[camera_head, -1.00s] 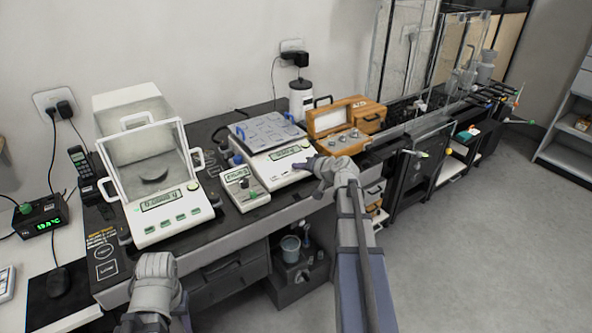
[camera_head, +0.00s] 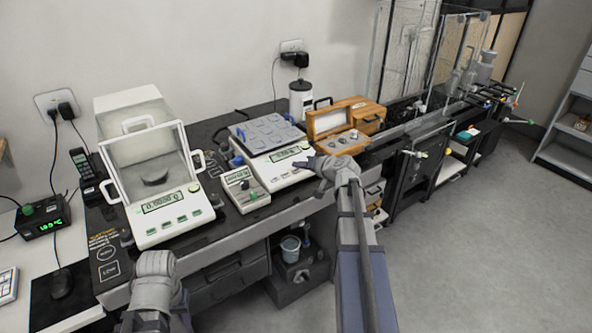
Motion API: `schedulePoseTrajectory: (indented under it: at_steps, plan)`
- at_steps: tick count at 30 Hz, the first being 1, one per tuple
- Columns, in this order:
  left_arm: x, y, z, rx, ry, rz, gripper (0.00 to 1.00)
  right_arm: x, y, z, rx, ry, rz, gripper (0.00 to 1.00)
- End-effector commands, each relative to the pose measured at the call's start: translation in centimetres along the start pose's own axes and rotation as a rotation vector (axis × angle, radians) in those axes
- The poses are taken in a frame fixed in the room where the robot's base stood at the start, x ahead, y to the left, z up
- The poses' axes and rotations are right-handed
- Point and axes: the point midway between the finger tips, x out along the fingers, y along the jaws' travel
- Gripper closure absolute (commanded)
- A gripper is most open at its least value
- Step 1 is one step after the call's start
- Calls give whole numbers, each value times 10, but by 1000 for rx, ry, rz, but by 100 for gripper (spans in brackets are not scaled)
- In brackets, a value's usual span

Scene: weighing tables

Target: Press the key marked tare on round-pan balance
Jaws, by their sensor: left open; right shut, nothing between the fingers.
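The round-pan balance (camera_head: 143,232) stands at the left of the dark bench, with a clear draft shield and a round dark pan (camera_head: 154,179) inside. Its lit display (camera_head: 163,202) is above a row of several green keys (camera_head: 168,225); their markings are too small to read. My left gripper (camera_head: 153,262) is open and empty, low in front of this balance and apart from it; its fingertips are hard to make out. My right gripper (camera_head: 316,163) is shut and empty, by the front right corner of a square-pan balance (camera_head: 289,177), right of the keys.
A wooden weight box (camera_head: 336,121) is open behind my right gripper.

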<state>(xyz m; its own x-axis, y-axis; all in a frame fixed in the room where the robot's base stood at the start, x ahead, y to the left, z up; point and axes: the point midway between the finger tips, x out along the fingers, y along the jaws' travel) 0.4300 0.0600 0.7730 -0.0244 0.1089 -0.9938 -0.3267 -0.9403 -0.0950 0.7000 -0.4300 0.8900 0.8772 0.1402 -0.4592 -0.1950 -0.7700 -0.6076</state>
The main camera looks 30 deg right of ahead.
Motion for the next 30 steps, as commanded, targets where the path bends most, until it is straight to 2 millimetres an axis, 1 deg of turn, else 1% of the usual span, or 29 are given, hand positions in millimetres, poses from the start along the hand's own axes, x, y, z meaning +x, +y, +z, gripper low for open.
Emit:
schedulePoseTrajectory:
  at_steps: [5,19,22,30]
  plan:
    - [-5,0,0,0,0,0,50,-3,-3,-3,0,0,0,100]
    - [-47,-4,3,0,0,0,50,-33,-26,-25,0,0,0,100]
    - [-49,-5,3,0,0,0,50,-36,-27,-26,0,0,0,100]
    - [-47,-4,3,0,0,0,50,-35,-25,-25,0,0,0,100]
